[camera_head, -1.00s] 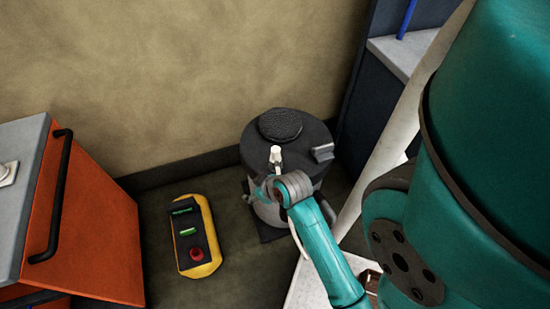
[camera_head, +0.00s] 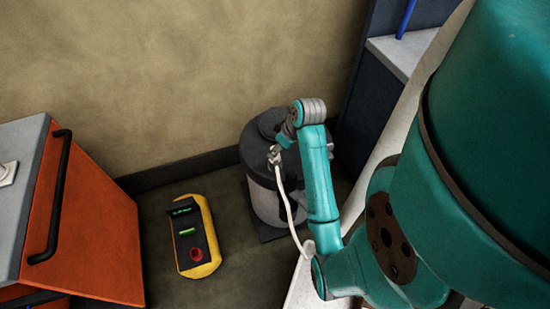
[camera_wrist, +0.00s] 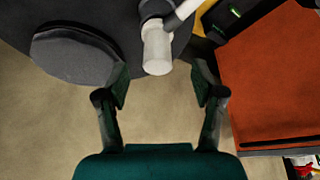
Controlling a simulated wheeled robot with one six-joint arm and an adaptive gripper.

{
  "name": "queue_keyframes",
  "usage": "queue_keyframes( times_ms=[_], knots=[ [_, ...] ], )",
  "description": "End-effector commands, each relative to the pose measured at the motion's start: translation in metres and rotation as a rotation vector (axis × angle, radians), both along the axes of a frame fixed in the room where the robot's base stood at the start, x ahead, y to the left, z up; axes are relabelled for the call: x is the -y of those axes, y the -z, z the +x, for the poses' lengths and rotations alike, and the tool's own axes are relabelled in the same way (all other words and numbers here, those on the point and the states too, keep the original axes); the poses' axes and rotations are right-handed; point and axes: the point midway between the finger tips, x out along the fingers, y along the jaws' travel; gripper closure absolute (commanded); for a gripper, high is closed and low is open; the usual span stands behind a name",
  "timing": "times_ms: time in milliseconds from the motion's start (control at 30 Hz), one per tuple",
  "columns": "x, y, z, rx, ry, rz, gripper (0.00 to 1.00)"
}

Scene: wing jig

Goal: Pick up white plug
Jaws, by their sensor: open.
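The white plug (camera_wrist: 157,52) is a short pale cylinder at the top middle of the wrist view, set in a dark round fitting. My gripper (camera_wrist: 162,84) is open, with one finger on each side of the picture and empty space between them. In that picture the plug lies just above the gap between the fingertips, and no contact shows. In the head view my gripper (camera_head: 275,154) is small, over the top of the dark-lidded canister (camera_head: 262,200). The plug cannot be made out clearly there.
A white cable (camera_head: 289,208) hangs beside my arm. The canister's round dark pad (camera_wrist: 75,54) is left of the plug. A yellow control box (camera_head: 197,238) stands on the floor, left of the canister. An orange cabinet (camera_head: 92,220) stands farther left; the wall is behind.

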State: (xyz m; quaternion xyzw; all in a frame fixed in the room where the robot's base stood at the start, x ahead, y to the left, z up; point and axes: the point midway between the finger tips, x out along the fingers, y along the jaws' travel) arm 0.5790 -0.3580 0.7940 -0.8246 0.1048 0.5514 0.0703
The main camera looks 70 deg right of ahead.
Motion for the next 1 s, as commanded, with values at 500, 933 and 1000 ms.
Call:
queue_keyframes(
  times_ms=[500,933,1000],
  knots=[
    [0.008,0.048,0.022,-0.001,-0.001,0.002,0.32],
    [0.01,0.058,0.026,0.0,0.0,0.0,0.45],
    [0.01,0.058,0.026,0.0,0.0,0.0,0.62]
  ],
)
